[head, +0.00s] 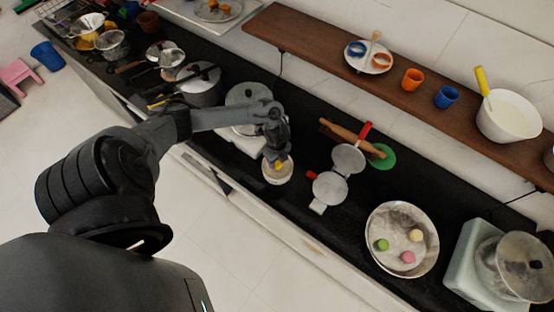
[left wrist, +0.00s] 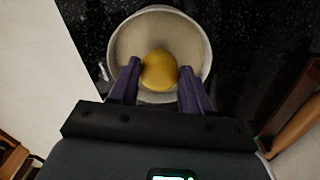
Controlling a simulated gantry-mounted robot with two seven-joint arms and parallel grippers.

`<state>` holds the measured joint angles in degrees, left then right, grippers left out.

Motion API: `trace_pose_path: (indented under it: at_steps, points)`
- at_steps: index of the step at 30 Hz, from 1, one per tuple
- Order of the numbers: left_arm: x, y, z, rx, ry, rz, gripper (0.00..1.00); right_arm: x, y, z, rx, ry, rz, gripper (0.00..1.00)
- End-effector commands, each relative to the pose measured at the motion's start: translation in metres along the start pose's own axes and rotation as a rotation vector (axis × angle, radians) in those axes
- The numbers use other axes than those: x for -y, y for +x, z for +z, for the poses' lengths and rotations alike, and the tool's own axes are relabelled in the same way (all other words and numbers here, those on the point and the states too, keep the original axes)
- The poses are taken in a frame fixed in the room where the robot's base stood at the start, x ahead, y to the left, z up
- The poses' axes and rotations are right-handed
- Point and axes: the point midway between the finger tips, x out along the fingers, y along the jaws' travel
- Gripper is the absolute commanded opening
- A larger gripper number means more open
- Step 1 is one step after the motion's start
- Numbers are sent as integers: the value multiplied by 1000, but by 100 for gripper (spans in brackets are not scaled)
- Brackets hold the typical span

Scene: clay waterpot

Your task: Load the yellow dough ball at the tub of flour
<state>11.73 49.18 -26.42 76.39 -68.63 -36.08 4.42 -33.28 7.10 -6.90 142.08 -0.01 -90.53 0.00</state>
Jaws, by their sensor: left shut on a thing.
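My left gripper (head: 279,160) is shut on the yellow dough ball (head: 279,166) at the tub of flour (head: 277,176). In the left wrist view the yellow dough ball (left wrist: 159,71) sits between the two fingertips of my left gripper (left wrist: 158,74). The round tub (left wrist: 204,45) lies behind it, with pale flour (left wrist: 150,30) inside. The ball appears over the near part of the tub; I cannot tell whether it touches the flour. My right gripper is not in view.
A metal press (head: 330,187) and rolling pin (head: 352,138) lie right of the tub. A metal plate (head: 428,236) holds green, pink and cream dough balls. A lidded pot (head: 246,94) stands behind. Black counter (head: 335,240) is bare between press and plate.

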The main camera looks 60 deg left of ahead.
Motion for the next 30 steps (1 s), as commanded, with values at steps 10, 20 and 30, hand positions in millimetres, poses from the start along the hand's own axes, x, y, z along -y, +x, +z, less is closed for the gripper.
trace_pose_path:
  at_steps: [10,20,30]
  points:
    - [0,3,0,0,0,0,23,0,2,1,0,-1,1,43]
    - [0,7,0,0,0,0,23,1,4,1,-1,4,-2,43]
    - [0,10,0,0,0,0,23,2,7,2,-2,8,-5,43]
